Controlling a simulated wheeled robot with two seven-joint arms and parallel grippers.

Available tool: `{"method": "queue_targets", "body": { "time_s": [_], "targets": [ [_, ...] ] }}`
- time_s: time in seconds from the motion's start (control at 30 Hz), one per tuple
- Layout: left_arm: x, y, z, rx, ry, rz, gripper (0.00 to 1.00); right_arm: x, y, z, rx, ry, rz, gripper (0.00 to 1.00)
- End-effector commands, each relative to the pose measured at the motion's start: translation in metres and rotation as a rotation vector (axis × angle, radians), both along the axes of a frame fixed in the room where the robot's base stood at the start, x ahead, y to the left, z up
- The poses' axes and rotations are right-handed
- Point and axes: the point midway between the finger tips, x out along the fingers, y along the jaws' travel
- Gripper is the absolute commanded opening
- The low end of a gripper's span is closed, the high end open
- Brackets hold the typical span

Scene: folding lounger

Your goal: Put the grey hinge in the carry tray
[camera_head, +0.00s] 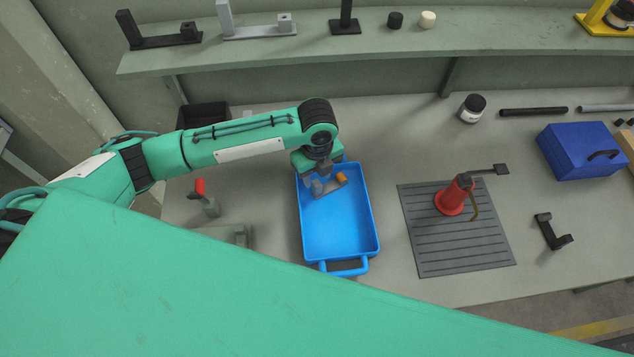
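The blue carry tray (338,228) lies on the bench near the middle, its handle toward the front. The grey hinge (327,189), a small bar with a raised end, shows at the tray's far end, inside its outline. My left gripper (322,172) points down over that end, right above the hinge. Its fingers are small and partly hidden by the wrist, so I cannot tell whether they grip the hinge or whether the hinge rests on the tray floor. An orange piece (341,178) shows beside the hinge. My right gripper is out of view.
A red part stands (453,197) on the ribbed dark mat (425,250) right of the tray. Further right are a black bracket (547,232) and a blue box (577,160). Left are a red-handled clamp (208,202) and a black bin (203,114). A shelf (390,42) spans the back.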

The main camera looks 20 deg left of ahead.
Motion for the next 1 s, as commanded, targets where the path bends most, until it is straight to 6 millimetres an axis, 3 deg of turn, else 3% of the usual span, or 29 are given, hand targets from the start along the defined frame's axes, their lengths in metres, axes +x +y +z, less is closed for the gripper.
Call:
{"method": "queue_targets", "body": {
  "time_s": [0.2,0.4,1.0],
  "targets": [
    [0.001,-0.001,0.045,-0.001,-0.004,-0.001,0.4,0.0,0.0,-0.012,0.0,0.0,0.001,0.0],
    [0.0,0.0,0.069,-0.001,-0.001,-0.001,0.4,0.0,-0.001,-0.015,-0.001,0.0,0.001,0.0],
    [0.0,0.0,0.074,0.0,0.0,0.0,0.4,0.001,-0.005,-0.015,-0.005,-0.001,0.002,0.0]
  ]
}}
